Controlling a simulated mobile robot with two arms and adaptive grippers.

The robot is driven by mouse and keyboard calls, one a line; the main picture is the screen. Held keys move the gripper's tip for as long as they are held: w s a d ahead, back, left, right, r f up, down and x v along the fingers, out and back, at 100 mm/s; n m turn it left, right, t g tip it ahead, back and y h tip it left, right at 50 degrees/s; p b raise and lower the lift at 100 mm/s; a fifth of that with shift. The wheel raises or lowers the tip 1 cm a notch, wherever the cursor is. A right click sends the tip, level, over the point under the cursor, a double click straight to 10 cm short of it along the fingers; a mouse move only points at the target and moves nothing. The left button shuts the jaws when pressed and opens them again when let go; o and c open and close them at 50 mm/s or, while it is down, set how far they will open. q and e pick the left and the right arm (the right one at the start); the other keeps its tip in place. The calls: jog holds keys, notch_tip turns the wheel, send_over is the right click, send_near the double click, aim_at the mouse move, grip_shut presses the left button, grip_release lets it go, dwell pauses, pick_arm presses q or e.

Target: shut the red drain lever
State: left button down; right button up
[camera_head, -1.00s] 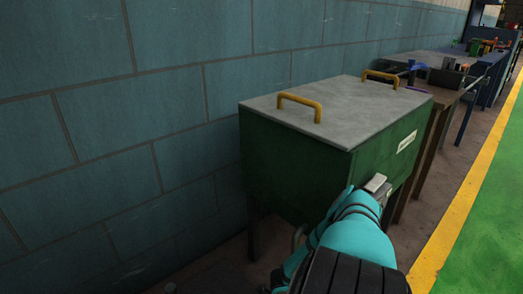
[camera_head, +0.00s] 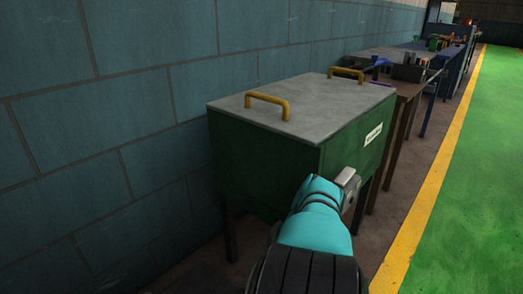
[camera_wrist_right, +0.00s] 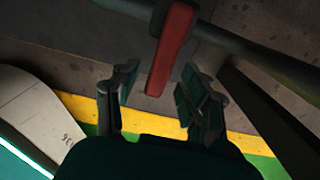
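The red drain lever (camera_wrist_right: 172,48) shows in the right wrist view as a red bar hanging from a dark pipe (camera_wrist_right: 235,36). Its free end reaches between the two fingers of my right gripper (camera_wrist_right: 158,93). The fingers stand apart with a gap on each side of the lever, and I see no contact. In the head view my teal right arm covers the lever and the gripper, beside the front of a green tank (camera_head: 268,158) with a grey lid. My left gripper is in neither view.
The lid carries two yellow handles (camera_head: 268,104) (camera_head: 346,74). A block wall (camera_head: 120,110) runs along the left. Benches with tools stand beyond the tank. A dark leg or post (camera_wrist_right: 262,105) stands right of the gripper. The green floor (camera_head: 465,190) at the right is clear.

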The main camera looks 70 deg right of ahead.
jog(key=shift+r, duration=0.1)
notch_tip(320, 180, up, 12)
dwell(0.5)
dwell(0.5)
jog(key=shift+s, duration=0.1)
